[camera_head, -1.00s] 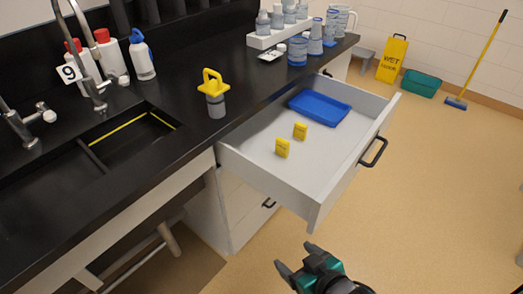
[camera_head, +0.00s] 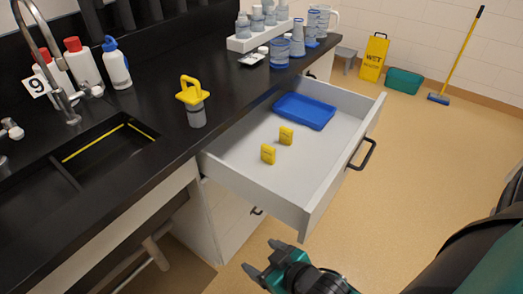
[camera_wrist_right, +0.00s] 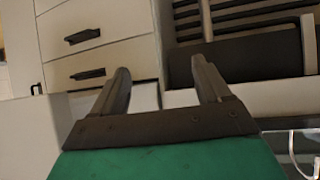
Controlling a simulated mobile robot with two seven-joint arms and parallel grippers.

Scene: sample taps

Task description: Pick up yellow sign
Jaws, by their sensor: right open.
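Two small yellow signs stand upright in the open drawer, a nearer one (camera_head: 268,154) and a farther one (camera_head: 286,136). A large yellow wet-floor sign (camera_head: 374,57) stands on the floor by the far wall. My right gripper (camera_head: 261,257) is open and empty, in front of the drawer and apart from the signs. Its two spread fingers also show in the right wrist view (camera_wrist_right: 160,72), facing the cabinet fronts, with no sign between them. My left gripper is not in view.
The pulled-out white drawer (camera_head: 252,186) has raised walls and holds a blue tray (camera_head: 291,107). A yellow-handled container (camera_head: 195,117) stands on the black counter beside it. Bottles and a sink line the counter. The floor right of the drawer is clear.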

